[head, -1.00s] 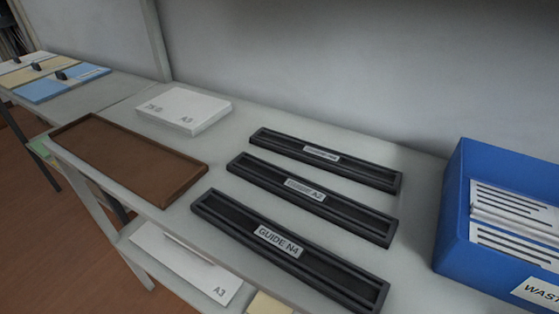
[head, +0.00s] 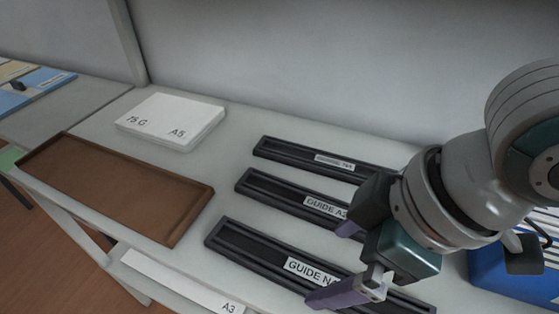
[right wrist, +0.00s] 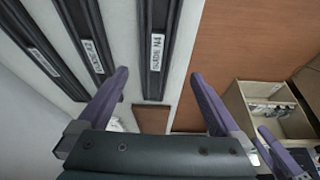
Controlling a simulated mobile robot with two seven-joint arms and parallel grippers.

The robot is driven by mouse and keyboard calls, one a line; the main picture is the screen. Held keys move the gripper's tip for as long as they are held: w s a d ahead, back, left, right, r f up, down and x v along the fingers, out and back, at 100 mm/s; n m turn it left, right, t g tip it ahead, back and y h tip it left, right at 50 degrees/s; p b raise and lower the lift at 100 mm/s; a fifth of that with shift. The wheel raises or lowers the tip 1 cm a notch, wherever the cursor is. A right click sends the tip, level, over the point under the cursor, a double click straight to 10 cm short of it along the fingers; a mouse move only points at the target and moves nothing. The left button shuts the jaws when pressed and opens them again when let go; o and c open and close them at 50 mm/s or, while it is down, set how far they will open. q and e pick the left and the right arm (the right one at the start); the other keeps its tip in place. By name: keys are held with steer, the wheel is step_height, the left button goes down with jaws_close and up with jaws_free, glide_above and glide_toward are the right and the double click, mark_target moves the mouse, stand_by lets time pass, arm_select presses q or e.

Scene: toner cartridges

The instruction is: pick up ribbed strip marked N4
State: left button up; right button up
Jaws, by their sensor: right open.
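The ribbed strip marked GUIDE N4 (head: 262,252) is a long black strip lying nearest the shelf's front edge in the head view. Its label and right part are partly covered by my right gripper (head: 345,262). In the right wrist view the N4 strip (right wrist: 158,22) runs down from the top edge, and its label lies ahead of the space between the purple fingers of the right gripper (right wrist: 162,92). The right gripper is open and empty, apart from the strip as far as I can tell.
A strip marked A2 (head: 278,190) and a third black strip (head: 290,152) lie behind N4. A brown tray (head: 192,216) and a white paper pack (head: 172,120) are to the left. A blue waste box (head: 500,272) stands at right, partly hidden by my arm.

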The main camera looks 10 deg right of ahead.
mark_target(314, 275)
steer(key=x, duration=0.2)
steer(key=b+x, duration=0.1)
steer(key=x, duration=0.1)
steer(key=d+b+x, duration=0.1)
steer(key=x, duration=0.1)
steer(key=shift+a+f, duration=0.1)
steer(key=shift+f, duration=0.35)
steer(key=c, duration=1.5)
steer(key=shift+r, duration=0.1)
